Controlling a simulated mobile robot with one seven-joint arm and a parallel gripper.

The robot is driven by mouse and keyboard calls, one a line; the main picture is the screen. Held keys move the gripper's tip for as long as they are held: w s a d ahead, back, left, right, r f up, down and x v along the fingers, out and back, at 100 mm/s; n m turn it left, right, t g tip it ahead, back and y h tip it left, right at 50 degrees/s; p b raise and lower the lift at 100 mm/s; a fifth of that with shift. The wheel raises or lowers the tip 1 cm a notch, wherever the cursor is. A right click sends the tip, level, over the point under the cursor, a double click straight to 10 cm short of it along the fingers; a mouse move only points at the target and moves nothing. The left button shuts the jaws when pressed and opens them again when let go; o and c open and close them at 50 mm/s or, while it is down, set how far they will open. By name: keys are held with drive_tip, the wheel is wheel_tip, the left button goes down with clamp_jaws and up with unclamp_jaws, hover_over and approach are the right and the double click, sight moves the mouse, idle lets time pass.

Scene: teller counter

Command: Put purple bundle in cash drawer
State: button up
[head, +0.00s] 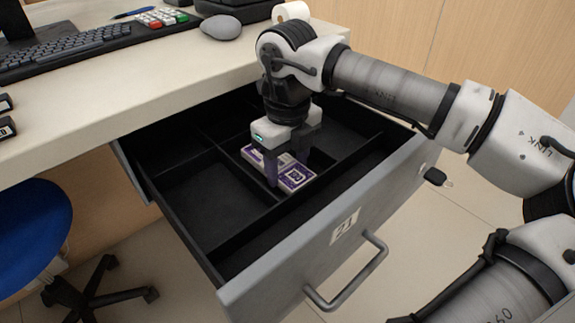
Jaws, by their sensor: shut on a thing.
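The cash drawer (344,222) is pulled out below the counter, its black inside split by dividers into several compartments. My gripper (287,178) points down into the drawer and is shut on the purple bundle (297,177), a flat white-and-purple stack. The bundle is low in the drawer, at a middle compartment near the dividers. The fingers cover part of it, and I cannot tell whether it touches the compartment floor.
The counter (95,100) above holds a keyboard (75,45), a mouse (221,27), a keypad (160,18) and a paper roll (291,11). A blue chair (30,225) stands at the left. The front-left compartment (205,205) is empty. The drawer's handle (350,280) sticks out in front.

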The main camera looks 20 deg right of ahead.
sight(287, 170)
drive_tip(key=shift+f, duration=0.2)
drive_tip(key=o, duration=1.1)
drive_tip(key=shift+r, duration=0.1)
wheel_tip(287, 170, up, 12)
drive_tip(key=p, duration=0.9)
drive_tip(key=shift+r, duration=0.15)
